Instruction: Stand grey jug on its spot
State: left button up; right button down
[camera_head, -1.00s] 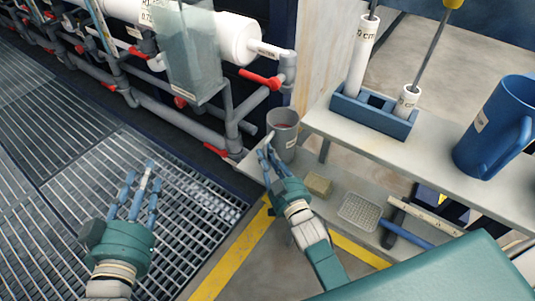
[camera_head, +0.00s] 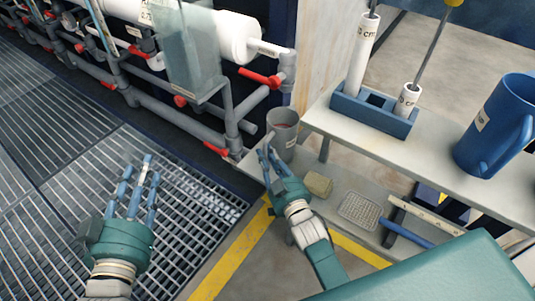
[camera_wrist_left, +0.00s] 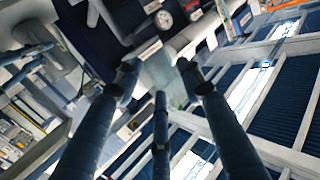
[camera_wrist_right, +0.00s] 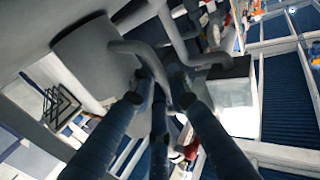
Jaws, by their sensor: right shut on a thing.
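The grey jug (camera_head: 285,132) is at the left end of the lower grey shelf in the head view, upright or nearly so. My right gripper (camera_head: 266,152) is at its left side, shut on its handle. In the right wrist view the jug (camera_wrist_right: 88,52) fills the upper left, and the fingers of my right gripper (camera_wrist_right: 160,92) close round the curved handle (camera_wrist_right: 148,58). Whether the jug's base touches the shelf is hard to tell. My left gripper (camera_head: 140,175) is open and empty above the floor grating; its spread fingers (camera_wrist_left: 158,80) also show in the left wrist view.
The lower shelf (camera_head: 335,208) holds a tan sponge block (camera_head: 318,184) and a wire-mesh tray (camera_head: 360,211). The upper shelf (camera_head: 365,140) carries a blue rack (camera_head: 372,112) and a blue jug (camera_head: 497,125). Grey pipes with red valve handles (camera_head: 260,79) stand close behind and left of the grey jug.

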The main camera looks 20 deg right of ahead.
pick_arm(q)
jog(key=shift+d+r, duration=0.1)
jog(key=shift+r, duration=0.15)
jog(key=shift+w+r+t, duration=0.15)
jog(key=shift+r+t, duration=0.15)
jog(key=shift+r, duration=0.15)
pick_arm(e)
jog(key=shift+f, duration=0.1)
pick_arm(q)
jog(key=shift+d+r+t, duration=0.1)
jog(key=shift+r+t, duration=0.2)
jog(key=shift+r, duration=0.15)
pick_arm(e)
jog(key=shift+f, duration=0.15)
jog(key=c, duration=1.6)
grip_release()
jog(key=shift+f, duration=0.1)
jog(key=shift+s+d, duration=0.15)
jog(key=shift+s, duration=1.85)
jog(key=shift+s+d, duration=0.15)
jog(key=shift+s, duration=1.8)
jog(key=shift+s+d, duration=0.15)
jog(key=shift+s, duration=1.85)
